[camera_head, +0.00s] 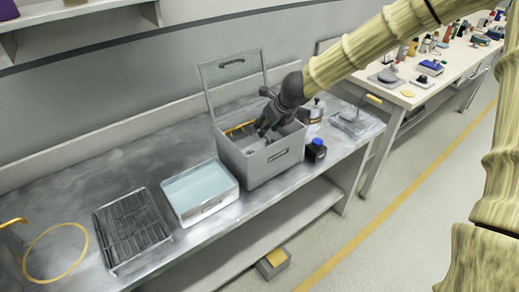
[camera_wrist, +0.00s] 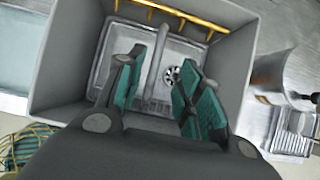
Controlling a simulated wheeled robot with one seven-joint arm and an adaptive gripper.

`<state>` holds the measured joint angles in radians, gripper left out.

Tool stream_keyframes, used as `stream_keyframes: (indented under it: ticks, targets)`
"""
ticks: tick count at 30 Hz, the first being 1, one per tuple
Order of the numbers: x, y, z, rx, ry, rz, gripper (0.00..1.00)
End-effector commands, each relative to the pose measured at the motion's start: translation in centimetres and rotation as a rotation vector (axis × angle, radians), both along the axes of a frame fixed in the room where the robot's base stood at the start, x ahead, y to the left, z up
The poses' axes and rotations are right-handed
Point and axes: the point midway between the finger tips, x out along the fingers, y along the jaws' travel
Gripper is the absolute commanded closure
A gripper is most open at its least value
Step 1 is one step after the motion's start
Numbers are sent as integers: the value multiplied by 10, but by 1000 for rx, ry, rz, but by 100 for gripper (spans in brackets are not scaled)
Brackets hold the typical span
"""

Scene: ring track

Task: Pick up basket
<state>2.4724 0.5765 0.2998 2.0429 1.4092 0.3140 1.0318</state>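My gripper (camera_head: 266,128) reaches down into a grey open-topped box (camera_head: 232,160) with a raised lid. A dark wire rack or shallow basket (camera_head: 131,228) lies on the bench at left.
A white tray of pale blue liquid (camera_head: 200,190) stands between the rack and the box. A dark blue-capped bottle (camera_head: 316,150) and a metal pot (camera_head: 313,112) stand close on the box's right. A yellow ring (camera_head: 56,252) is at far left.

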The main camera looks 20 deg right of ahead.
Motion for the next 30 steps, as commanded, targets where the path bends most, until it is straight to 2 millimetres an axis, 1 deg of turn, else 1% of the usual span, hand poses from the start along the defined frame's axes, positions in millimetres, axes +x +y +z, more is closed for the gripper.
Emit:
stream_keyframes:
  ticks: [5, 12, 16, 21, 28, 30]
  targets:
    - [4, 3, -7, 0, 1, 1, 64]
    - [16, 12, -31, 0, 3, 3, 64]
    - [24, 15, -40, -1, 1, 4, 64]
    - [27, 17, -45, 1, 0, 3, 64]
    - [28, 17, -46, 0, 0, 4, 64]
    - [27, 17, -46, 0, 0, 4, 76]
